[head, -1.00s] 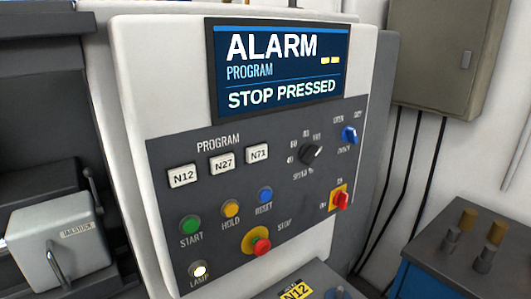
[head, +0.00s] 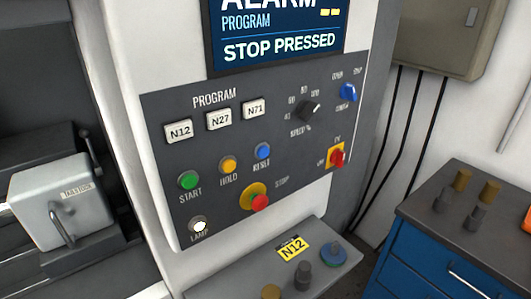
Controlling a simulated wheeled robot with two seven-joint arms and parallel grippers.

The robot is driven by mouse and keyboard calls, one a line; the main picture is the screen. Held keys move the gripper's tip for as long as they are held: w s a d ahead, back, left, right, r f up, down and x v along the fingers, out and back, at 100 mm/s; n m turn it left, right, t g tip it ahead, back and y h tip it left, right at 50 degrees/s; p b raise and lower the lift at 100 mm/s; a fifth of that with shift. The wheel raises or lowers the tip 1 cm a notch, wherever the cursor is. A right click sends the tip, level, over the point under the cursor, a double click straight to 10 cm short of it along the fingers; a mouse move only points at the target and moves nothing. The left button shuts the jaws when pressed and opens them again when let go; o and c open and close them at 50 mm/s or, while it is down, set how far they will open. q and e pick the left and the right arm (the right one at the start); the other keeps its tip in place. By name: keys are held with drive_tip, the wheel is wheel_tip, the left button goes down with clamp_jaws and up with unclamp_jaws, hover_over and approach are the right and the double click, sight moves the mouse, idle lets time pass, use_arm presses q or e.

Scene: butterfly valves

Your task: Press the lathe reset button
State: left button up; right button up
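The lathe's control panel (head: 300,160) fills the middle of the head view. The blue RESET button (head: 263,151) sits at the right end of a row with the yellow HOLD button (head: 229,165) and the green START button (head: 188,180). Below it is the red STOP button (head: 260,202) on a yellow base. The screen (head: 280,40) reads PROGRAM and STOP PRESSED; its top line is partly cut off. Neither gripper is in view.
A blue drawer cabinet (head: 415,255) with metal and brass cylinders stands at the right. A grey tailstock (head: 62,205) is at the left. Nothing stands before the RESET button.

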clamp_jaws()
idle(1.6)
